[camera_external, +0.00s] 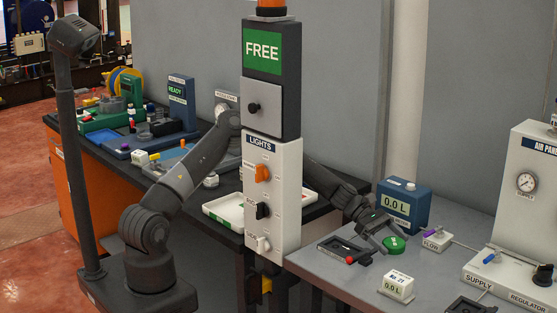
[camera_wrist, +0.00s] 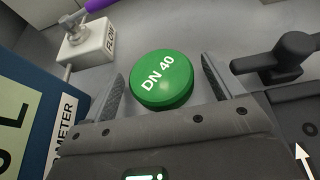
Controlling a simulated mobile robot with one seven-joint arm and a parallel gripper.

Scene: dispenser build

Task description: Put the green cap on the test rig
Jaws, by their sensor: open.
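The green cap (camera_external: 394,243) sits on the grey bench top. In the wrist view the cap (camera_wrist: 162,80) shows "DN 40" on its round face. My gripper (camera_external: 384,236) is open, low over the bench at the cap. In the wrist view its two fingers (camera_wrist: 163,66) stand on either side of the cap, with gaps visible between fingers and cap. I cannot tell for certain which fixture is the test rig; a dark fixture with a red knob (camera_external: 346,249) lies left of the cap, and dark hardware (camera_wrist: 285,58) shows right in the wrist view.
A blue meter box (camera_external: 404,203) stands close behind the cap. A white flow valve (camera_external: 436,239) with a purple handle is to its right. A small white meter (camera_external: 397,287) is in front. The air panel (camera_external: 520,195) stands far right. A white lights panel (camera_external: 272,195) partly hides my arm.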

